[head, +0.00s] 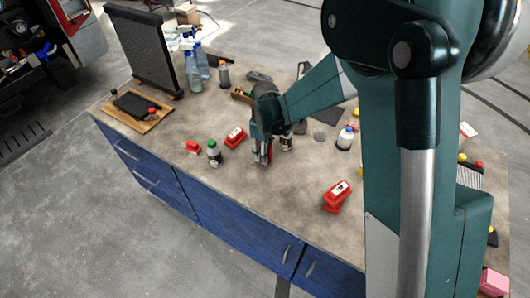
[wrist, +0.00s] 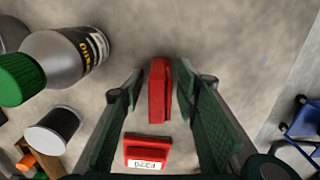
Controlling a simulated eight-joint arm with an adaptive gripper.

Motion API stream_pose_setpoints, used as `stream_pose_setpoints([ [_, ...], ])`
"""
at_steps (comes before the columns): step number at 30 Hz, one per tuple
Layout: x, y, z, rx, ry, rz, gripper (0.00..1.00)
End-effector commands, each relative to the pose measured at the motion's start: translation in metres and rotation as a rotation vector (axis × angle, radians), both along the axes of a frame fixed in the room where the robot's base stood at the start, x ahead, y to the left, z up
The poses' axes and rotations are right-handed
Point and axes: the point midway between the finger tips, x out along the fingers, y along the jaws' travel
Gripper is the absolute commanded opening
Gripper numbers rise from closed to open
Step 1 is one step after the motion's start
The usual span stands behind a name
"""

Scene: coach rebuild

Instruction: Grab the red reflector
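In the wrist view a plain red block (wrist: 159,92), which looks like the red reflector, lies between the fingertips of my gripper (wrist: 158,92). The green-padded fingers stand apart, with a gap at the block's left and a narrower one at its right. A second red piece with a white label (wrist: 148,152) lies nearer the palm. In the head view my gripper (head: 263,154) is low over the worktop, and the fingers hide what is between them. Red pieces there include a labelled one (head: 235,137), a small one (head: 193,147) and a labelled one at right (head: 336,196).
Spray bottles (head: 198,68), a dark panel (head: 145,50) and a wooden board (head: 137,113) are at the far left. The worktop's front edge (head: 235,210) is bare.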

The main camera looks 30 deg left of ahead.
Motion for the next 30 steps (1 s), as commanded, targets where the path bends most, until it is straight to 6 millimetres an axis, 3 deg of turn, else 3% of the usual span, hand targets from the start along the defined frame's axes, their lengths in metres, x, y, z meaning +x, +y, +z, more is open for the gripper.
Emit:
stream_pose_setpoints([
  [18,-0.0002,-0.0002,-0.0024,0.0,0.0,0.0,0.32],
  [25,-0.0002,-0.0002,-0.0024,0.0,0.0,0.0,0.03],
  [30,-0.0002,-0.0002,-0.0023,0.0,0.0,0.0,0.02],
])
